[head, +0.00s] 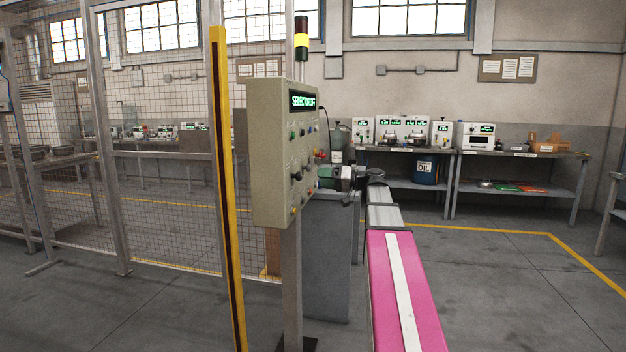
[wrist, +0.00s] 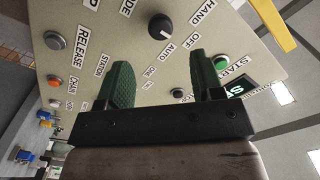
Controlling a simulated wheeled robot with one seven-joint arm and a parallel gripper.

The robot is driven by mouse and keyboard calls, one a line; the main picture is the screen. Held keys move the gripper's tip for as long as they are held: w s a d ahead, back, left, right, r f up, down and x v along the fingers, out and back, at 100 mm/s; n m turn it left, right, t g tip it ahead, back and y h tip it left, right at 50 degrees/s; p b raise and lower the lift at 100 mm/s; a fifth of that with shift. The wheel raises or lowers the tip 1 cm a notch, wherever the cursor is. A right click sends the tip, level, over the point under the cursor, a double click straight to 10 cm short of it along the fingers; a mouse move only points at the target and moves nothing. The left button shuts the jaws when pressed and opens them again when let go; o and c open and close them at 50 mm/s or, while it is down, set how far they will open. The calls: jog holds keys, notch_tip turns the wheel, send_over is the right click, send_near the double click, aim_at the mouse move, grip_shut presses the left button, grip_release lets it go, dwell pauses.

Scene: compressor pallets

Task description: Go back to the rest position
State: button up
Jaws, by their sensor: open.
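My gripper (wrist: 159,65) is open, its two green fingers apart with nothing held between them. In the wrist view the fingers point at the face of a beige control panel (wrist: 135,45). A dark selector knob (wrist: 160,27) lies beyond the fingertips, and a small dark-green knob or button (wrist: 178,93) shows between the fingers. In the head view my gripper (head: 326,177) is close to the right side of the control panel (head: 268,150), at the end of my outstretched arm. I cannot tell whether the fingers touch the panel.
The panel stands on a grey post (head: 291,280) beside a yellow-black upright (head: 222,180) and mesh fence (head: 160,150). A signal tower (head: 301,45) shows a yellow band. A grey cabinet (head: 325,255) is behind. Workbenches (head: 520,155) line the back wall. Floor at right is clear.

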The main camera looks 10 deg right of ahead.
jog(key=shift+s+d, duration=0.3)
jog(key=shift+d, duration=0.3)
jog(key=s+a+f+m+g+h, duration=0.1)
jog(key=s+a+f+h, duration=0.15)
jog(key=f, duration=0.65)
jog(key=s+a+f+m+g+h, duration=0.15)
jog(key=a+f, duration=0.25)
jog(key=f, duration=0.5)
jog(key=s+a+f+m+g+h, duration=0.1)
jog(key=s+a+f+h, duration=0.15)
jog(key=f, duration=0.65)
jog(key=s+f+g+h, duration=0.2)
jog(key=s+f+h, duration=0.3)
jog(key=s+f, duration=0.3)
jog(key=s+a+f+g+h, duration=0.1)
jog(key=s+f+h, duration=0.3)
jog(key=s+f, duration=0.4)
notch_tip(320, 180, down, 6)
jog(key=shift+a+r+g+h, duration=0.25)
jog(key=shift+g+h, duration=0.1)
jog(key=shift+g, duration=0.3)
